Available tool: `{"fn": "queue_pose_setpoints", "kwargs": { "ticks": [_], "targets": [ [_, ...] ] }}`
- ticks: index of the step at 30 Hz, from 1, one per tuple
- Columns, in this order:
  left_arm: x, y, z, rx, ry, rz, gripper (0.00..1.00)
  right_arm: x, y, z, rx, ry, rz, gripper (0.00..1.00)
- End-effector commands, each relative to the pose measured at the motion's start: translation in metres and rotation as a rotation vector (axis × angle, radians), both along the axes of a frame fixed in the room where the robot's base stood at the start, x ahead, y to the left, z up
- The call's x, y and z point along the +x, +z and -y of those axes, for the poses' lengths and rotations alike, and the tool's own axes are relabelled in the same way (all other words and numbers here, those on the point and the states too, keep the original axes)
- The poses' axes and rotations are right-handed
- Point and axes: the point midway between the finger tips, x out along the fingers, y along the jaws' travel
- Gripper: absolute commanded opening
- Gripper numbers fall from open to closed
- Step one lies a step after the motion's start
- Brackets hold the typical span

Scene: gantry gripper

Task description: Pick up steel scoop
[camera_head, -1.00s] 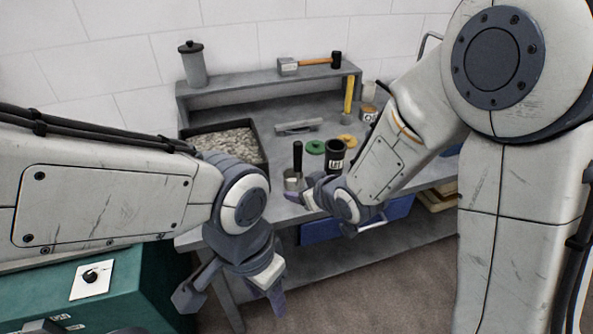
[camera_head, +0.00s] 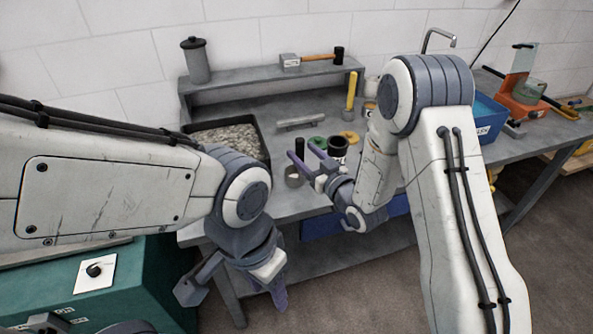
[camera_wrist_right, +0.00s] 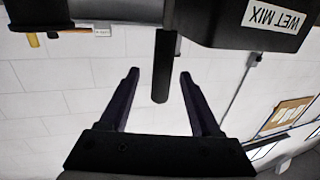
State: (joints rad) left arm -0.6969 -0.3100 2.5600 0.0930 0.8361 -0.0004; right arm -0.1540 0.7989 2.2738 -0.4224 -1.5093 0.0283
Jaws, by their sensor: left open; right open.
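The steel scoop (camera_head: 293,178) stands on the bench front, right of the gravel tray, with its dark handle pointing up. In the right wrist view, which is upside down, the dark handle (camera_wrist_right: 162,68) shows between my two fingers. My right gripper (camera_head: 303,150) is open with its fingers pointing at the handle, one on each side in the picture. It also shows in the right wrist view (camera_wrist_right: 159,75). I cannot tell whether the fingertips reach past the handle; no contact shows. My left gripper (camera_head: 272,283) hangs open and empty in front of the bench.
A black tray of gravel (camera_head: 266,152) is left of the scoop. A black labelled can (camera_head: 338,147) and green (camera_head: 318,142) and yellow discs (camera_head: 349,137) lie close behind my right gripper. A hammer (camera_head: 318,57) and grey canister (camera_head: 196,62) are on the raised shelf.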

Motion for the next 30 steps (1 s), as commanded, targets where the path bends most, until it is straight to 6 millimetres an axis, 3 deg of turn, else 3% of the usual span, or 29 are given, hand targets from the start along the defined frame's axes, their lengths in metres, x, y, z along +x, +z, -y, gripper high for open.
{"fn": "queue_pose_setpoints", "kwargs": {
  "ticks": [7,12,20,25,30],
  "targets": [
    [0.0,0.021,0.0,0.0,0.0,0.0,0.5,0.025,0.002,-0.02,-0.001,0.003,-0.001,0.64],
    [0.0,0.024,0.0,0.0,0.0,0.0,0.5,0.041,-0.001,-0.029,-0.001,0.001,0.0,0.64],
    [0.0,0.023,0.0,0.0,0.0,0.0,0.5,0.043,-0.002,-0.03,-0.001,0.0,-0.001,0.64],
    [0.0,0.023,0.0,0.0,0.0,0.0,0.5,0.043,-0.002,-0.03,-0.001,0.0,-0.001,0.03],
    [0.0,0.023,0.0,0.0,0.0,0.0,0.5,0.043,-0.002,-0.03,0.0,0.0,0.0,0.0]
  ]
}}
